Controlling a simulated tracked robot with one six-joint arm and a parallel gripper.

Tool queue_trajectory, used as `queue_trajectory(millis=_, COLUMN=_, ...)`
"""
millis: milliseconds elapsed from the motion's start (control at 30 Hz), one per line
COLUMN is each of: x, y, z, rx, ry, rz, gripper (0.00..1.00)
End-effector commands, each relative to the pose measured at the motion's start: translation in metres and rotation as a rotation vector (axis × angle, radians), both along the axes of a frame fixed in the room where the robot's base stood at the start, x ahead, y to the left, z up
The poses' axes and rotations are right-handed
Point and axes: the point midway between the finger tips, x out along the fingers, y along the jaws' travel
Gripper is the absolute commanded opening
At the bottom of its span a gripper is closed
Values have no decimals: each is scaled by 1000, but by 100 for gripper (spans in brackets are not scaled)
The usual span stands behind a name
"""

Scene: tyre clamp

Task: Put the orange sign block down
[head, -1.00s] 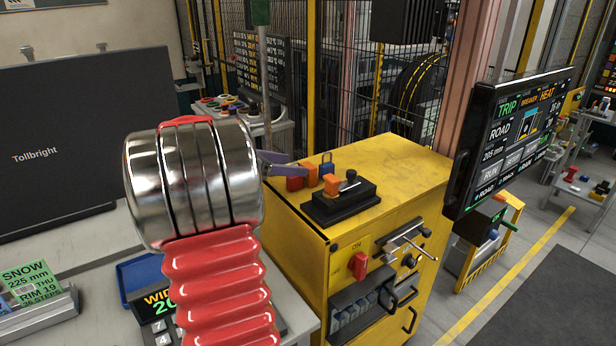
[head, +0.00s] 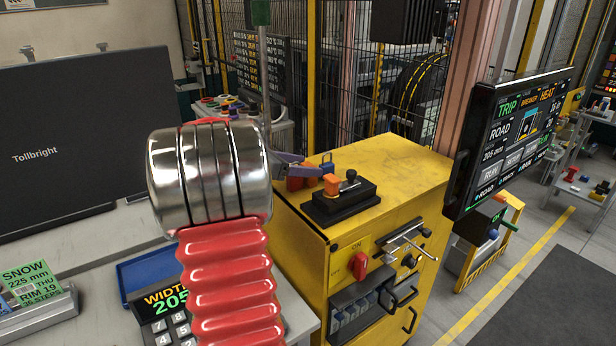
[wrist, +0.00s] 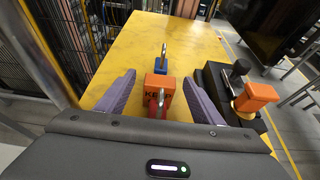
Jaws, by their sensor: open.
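The orange sign block (wrist: 161,88), with dark lettering on its face, sits on top of the yellow cabinet (wrist: 128,40). My gripper (wrist: 160,80) is open, with one purple finger on each side of the block and a visible gap at both sides. A red padlock (wrist: 154,105) with a metal shackle stands in front of the block, and a blue padlock (wrist: 160,66) stands behind it. In the head view the orange block (head: 314,171) is partly hidden by a finger of my gripper (head: 298,162).
A black switch box (head: 340,203) with an orange block and a black knob sits just right of the padlocks. A screen (head: 515,140) stands right of the cabinet. The back of the cabinet top (head: 390,155) is clear.

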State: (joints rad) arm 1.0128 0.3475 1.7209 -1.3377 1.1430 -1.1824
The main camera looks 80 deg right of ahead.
Motion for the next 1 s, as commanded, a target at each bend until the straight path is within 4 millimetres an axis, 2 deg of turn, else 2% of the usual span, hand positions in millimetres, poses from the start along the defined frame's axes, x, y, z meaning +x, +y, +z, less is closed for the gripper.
queue_trajectory(millis=233, x=0, y=0, z=0, rx=0, ry=0, rz=0, gripper=60)
queue_trajectory(millis=900, x=0, y=0, z=0, rx=0, ry=0, rz=1, gripper=13)
queue_trajectory(millis=1000, x=0, y=0, z=0, rx=0, ry=0, rz=1, gripper=13)
